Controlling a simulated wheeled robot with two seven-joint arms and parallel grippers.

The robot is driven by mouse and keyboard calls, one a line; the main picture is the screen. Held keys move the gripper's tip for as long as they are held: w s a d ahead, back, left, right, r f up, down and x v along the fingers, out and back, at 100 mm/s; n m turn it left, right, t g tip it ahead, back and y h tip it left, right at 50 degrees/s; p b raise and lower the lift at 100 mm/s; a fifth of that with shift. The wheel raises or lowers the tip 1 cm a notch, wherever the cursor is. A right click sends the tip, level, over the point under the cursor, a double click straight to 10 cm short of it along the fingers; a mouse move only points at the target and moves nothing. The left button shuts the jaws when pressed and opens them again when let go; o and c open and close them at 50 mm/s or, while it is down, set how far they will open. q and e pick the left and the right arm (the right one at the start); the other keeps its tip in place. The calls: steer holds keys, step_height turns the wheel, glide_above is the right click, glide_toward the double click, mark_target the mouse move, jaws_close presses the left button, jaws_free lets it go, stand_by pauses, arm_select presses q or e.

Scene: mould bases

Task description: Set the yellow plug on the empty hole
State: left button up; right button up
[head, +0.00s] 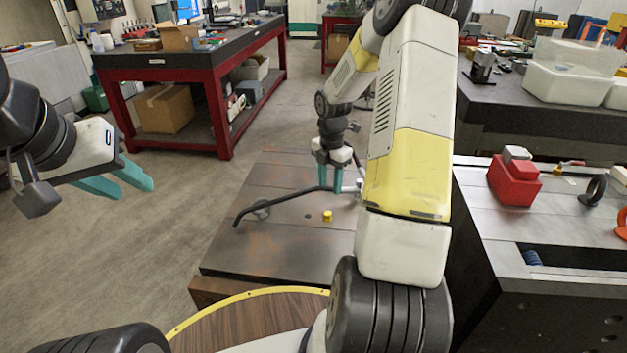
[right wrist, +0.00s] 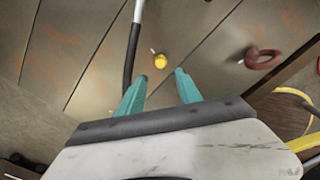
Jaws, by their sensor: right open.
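The yellow plug (head: 327,215) is a small cylinder on the brown-grey mould plate (head: 290,255), in the middle of the head view. In the right wrist view, the yellow plug (right wrist: 160,61) shows just beyond and between the fingertips. My right gripper (head: 331,182) points down over the plate, behind the plug in the head view. Its two teal fingers (right wrist: 161,80) are apart with nothing between them. My left gripper (head: 136,187) is open and empty in the air at the left, away from the plate.
A bent black-and-grey bar (head: 285,198) crosses the plate close to my right gripper. A reddish ring (right wrist: 262,58) stands on the plate in the right wrist view. Red-framed workbenches stand behind.

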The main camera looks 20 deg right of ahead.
steer(key=s+a+r+m+t, duration=0.1)
steer(key=s+a+r+m, duration=0.15)
steer(key=r, duration=0.35)
steer(key=s+a+r+m+t, duration=0.1)
steer(key=s+a+r+m, duration=0.1)
steer(key=s+r+m, duration=0.3)
steer(key=s+a+r+m+t, duration=0.1)
steer(key=a+r+m, duration=0.15)
steer(key=r, duration=0.55)
steer(key=s+a+r+m+t+y, duration=0.1)
steer(key=s+a+r+m, duration=0.2)
steer(key=s+m, duration=0.3)
steer(key=s+a+r+m+t+y, duration=0.1)
steer(key=s+a+r+m+t, duration=0.1)
steer(key=s+m, duration=0.5)
step_height(320, 180, up, 2)
steer(key=s+a, duration=0.1)
steer(key=s, duration=0.1)
steer(key=shift+s+a+r, duration=0.25)
steer(key=shift+s, duration=0.05)
